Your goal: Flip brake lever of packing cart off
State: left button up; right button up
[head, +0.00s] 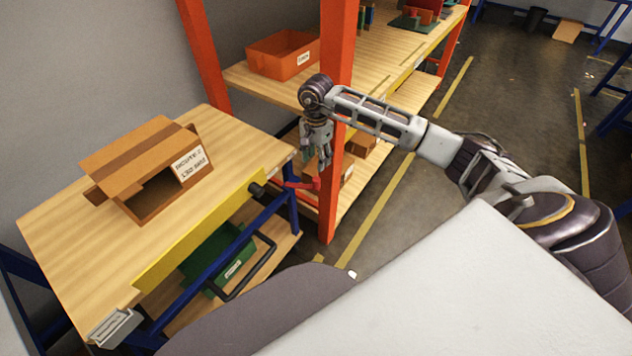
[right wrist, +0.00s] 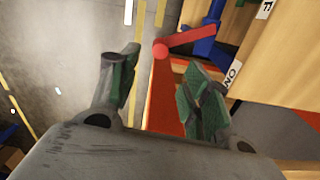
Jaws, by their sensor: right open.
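The red brake lever (head: 303,184) with a round knob sticks out from the blue frame at the right end of the packing cart (head: 60,235). In the right wrist view the lever (right wrist: 190,40) runs from a blue mount to its knob, angled a little toward the side of the "ON" label (right wrist: 232,74). Another label (right wrist: 265,8), partly cut off, shows an "F". My right gripper (head: 318,163) is open and empty, just above the lever. In the wrist view the knob appears between and beyond the fingertips (right wrist: 160,72); contact is not visible. My left gripper is out of view.
An open cardboard box (head: 150,170) stands on the cart top. A green bin (head: 215,258) sits on its lower shelf. An orange rack post (head: 335,120) stands close to my right gripper. An orange bin (head: 283,54) sits on the shelf behind. Floor to the right is clear.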

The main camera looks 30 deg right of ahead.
aim_at(316, 179)
notch_tip(316, 179, down, 10)
jog(key=shift+b, duration=0.35)
jog(key=shift+f, duration=0.9)
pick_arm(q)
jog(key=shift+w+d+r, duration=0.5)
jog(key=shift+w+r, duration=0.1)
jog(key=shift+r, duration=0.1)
pick_arm(e)
grip_shut()
